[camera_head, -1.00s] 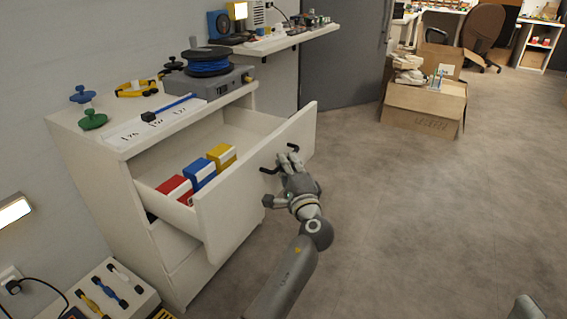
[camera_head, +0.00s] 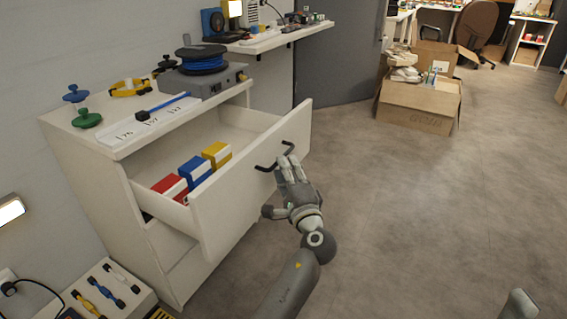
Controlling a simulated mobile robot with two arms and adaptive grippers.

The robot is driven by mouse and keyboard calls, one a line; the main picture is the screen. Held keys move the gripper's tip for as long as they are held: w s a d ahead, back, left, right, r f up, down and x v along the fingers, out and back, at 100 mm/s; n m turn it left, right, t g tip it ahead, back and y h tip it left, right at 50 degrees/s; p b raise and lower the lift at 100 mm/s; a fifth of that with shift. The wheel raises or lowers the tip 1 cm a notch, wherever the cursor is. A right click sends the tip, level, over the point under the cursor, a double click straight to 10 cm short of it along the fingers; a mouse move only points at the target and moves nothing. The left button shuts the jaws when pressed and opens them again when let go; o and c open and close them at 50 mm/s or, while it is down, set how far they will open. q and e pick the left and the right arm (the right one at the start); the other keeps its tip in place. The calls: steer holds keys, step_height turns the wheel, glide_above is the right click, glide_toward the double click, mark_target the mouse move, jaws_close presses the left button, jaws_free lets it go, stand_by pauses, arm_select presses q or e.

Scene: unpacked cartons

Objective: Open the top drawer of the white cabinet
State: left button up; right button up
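The white cabinet (camera_head: 110,190) stands against the wall at left in the head view. Its top drawer (camera_head: 225,200) is pulled far out, with a red, a blue and a yellow box inside. A dark bar handle (camera_head: 275,158) is on the drawer front. My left gripper (camera_head: 283,180) is just in front of the drawer front, below the handle. Its fingers are extended and the thumb stands apart, so it looks open and empty. The fingertips are close to the handle; I cannot tell if they touch it.
On the cabinet top are a blue cable spool (camera_head: 202,62) on a grey device and green and blue knobs. A wall shelf (camera_head: 280,38) is behind. An open carton (camera_head: 420,105) stands on the floor. The floor at right is clear.

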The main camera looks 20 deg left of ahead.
arm_select(q)
steer(key=v, duration=0.4)
steer(key=shift+a, duration=0.1)
